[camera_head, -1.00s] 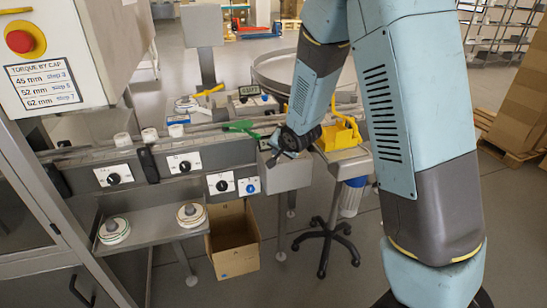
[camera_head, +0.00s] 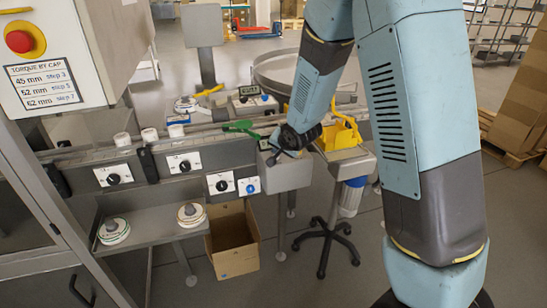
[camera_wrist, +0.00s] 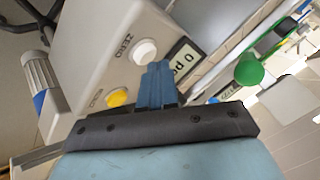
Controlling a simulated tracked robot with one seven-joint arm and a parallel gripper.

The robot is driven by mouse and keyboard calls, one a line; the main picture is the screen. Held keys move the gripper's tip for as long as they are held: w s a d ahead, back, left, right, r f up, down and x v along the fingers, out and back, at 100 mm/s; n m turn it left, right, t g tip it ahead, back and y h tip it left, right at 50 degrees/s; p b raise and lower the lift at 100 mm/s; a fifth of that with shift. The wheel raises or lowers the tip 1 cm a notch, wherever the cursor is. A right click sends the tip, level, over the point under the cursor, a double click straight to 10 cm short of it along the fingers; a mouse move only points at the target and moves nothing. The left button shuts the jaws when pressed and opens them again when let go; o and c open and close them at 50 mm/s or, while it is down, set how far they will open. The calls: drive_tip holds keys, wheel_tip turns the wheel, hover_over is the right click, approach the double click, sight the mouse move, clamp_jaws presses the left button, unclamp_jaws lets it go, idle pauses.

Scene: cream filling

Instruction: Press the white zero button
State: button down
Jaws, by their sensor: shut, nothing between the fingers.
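The white zero button (camera_wrist: 143,51) is a round cap on a light grey panel (camera_wrist: 85,40) in the wrist view, with the word ZERO printed beside it. My gripper (camera_wrist: 156,68) is shut and empty, its blue fingers together. Their tips are close beside the white button, on its lower right in the picture. I cannot tell whether they touch it. In the head view my gripper (camera_head: 275,156) is over the grey box (camera_head: 287,176) at the right end of the line. The white button cannot be made out there.
A yellow button (camera_wrist: 117,97) lies near the white one, and a small display (camera_wrist: 183,62) is on its other side. A green round-ended thing (camera_wrist: 249,69) is to the right. A yellow bin (camera_head: 338,138) stands right of my gripper in the head view.

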sight(278, 158)
drive_tip(key=shift+r, duration=0.45)
drive_tip(key=shift+r, duration=2.55)
